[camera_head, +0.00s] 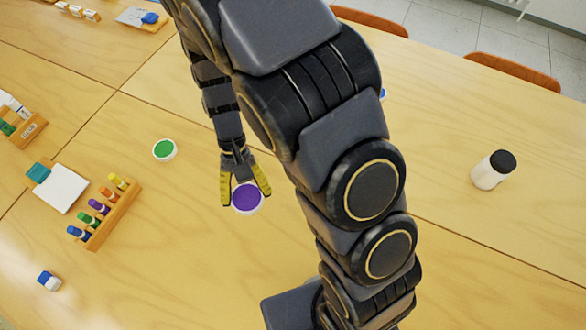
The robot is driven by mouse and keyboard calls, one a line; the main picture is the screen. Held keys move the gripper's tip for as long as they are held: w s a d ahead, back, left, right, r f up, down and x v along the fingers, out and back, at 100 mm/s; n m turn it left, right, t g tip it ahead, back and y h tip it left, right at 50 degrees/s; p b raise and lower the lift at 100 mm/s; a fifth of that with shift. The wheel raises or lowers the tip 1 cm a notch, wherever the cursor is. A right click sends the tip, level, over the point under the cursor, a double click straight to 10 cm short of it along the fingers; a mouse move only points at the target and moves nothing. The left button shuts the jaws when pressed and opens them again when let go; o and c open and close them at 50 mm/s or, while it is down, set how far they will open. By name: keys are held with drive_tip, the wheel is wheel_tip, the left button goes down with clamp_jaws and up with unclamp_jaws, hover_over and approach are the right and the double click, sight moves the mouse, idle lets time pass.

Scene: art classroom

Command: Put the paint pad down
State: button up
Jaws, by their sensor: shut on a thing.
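The paint pad (247,198) is a round white-rimmed pad with a purple face. My gripper (246,190) has yellow fingers, one on each side of the purple pad, and is shut on it. The purple face is turned up toward the camera. I cannot tell from this one view whether the pad touches the table or is held just above it. A second round pad with a green face (164,149) lies on the table to the left of my gripper.
A wooden rack (113,217) with several coloured markers lies at the left, beside a white pad of paper (61,188). An eraser (49,281) lies at the lower left. A white bottle with a black cap (492,171) stands at the right. The table below my gripper is clear.

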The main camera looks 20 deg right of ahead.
drive_tip(key=w+a+f, duration=0.1)
drive_tip(key=w+f, duration=0.2)
drive_tip(key=w, duration=0.1)
drive_tip(key=w+a+f, duration=0.2)
drive_tip(key=w+f, duration=0.1)
drive_tip(key=w, duration=0.1)
drive_tip(key=w+a+f, duration=0.1)
drive_tip(key=w+f, duration=0.2)
drive_tip(key=w, duration=0.1)
drive_tip(key=shift+w+a+f, duration=0.1)
drive_tip(key=shift+w+a, duration=0.15)
drive_tip(key=shift+w, duration=0.05)
drive_tip(key=shift+w+f, duration=0.2)
drive_tip(key=shift+f, duration=0.1)
drive_tip(key=shift+a+f, duration=0.1)
drive_tip(key=shift+f, duration=1.5)
drive_tip(key=shift+f, duration=0.1)
drive_tip(key=o, duration=1)
